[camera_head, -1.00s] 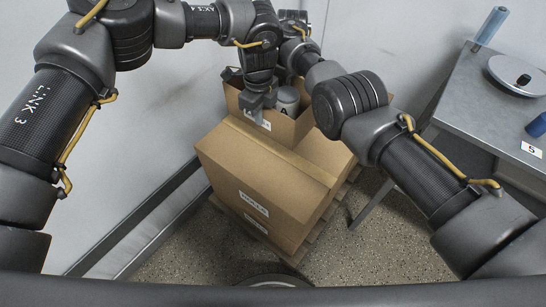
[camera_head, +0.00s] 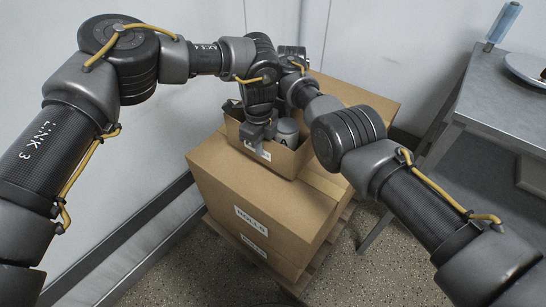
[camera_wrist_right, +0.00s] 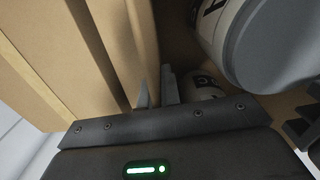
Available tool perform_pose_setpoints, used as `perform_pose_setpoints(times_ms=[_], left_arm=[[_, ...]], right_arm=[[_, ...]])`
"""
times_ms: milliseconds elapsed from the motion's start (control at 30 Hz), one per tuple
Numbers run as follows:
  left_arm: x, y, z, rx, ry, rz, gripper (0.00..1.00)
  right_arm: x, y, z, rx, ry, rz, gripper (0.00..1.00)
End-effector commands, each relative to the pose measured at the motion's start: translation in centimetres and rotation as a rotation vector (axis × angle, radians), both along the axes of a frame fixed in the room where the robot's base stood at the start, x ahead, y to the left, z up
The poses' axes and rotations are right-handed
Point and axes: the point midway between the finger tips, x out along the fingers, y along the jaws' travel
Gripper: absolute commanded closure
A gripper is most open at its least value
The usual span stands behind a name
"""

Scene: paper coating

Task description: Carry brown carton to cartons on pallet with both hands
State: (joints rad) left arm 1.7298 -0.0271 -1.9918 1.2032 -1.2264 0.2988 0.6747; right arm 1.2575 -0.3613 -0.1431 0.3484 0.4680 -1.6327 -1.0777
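The brown carton (camera_head: 284,161) is open at the top and holds a grey-lidded can (camera_head: 287,129) and other items. It is over the large closed cartons (camera_head: 262,200) stacked on the pallet (camera_head: 318,262); I cannot tell whether it touches their top. My left gripper (camera_head: 261,140) points down, shut on the carton's near wall. My right gripper is hidden behind my arms in the head view. In the right wrist view, its fingers (camera_wrist_right: 157,88) are close together at a cardboard wall of the brown carton (camera_wrist_right: 125,50), with cans (camera_wrist_right: 265,45) beside them.
A grey metal table (camera_head: 500,95) with a white plate (camera_head: 530,68) and a blue-handled tool (camera_head: 502,25) stands at the right. A wall with a dark rail (camera_head: 150,235) runs along the left.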

Motion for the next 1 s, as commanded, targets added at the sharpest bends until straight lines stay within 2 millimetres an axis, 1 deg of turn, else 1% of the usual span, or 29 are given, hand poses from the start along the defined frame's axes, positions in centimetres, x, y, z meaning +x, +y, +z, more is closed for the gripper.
perform_pose_setpoints(times_ms=[267, 833, 867, 900, 1000], left_arm=[[0.2, 0.1, -1.0, 0.001, -0.004, 0.005, 1.0], [0.2, 0.1, -5.4, 0.001, -0.004, 0.005, 1.0], [0.2, 0.1, -5.0, 0.0, -0.005, 0.005, 0.93], [0.2, 0.1, -4.9, 0.001, -0.004, 0.004, 0.88], [0.1, 0.1, -4.9, 0.001, -0.003, 0.003, 0.74]], right_arm=[[-0.1, 0.0, -1.2, 0.0, 0.004, 0.002, 1.0], [-0.1, 0.0, -5.5, 0.0, 0.004, 0.002, 1.0], [-0.1, 0.0, -5.2, 0.0, 0.004, 0.002, 0.93], [-0.1, 0.0, -5.0, 0.0, 0.004, 0.001, 0.88], [-0.1, 0.0, -5.0, 0.0, 0.004, 0.001, 0.74]])
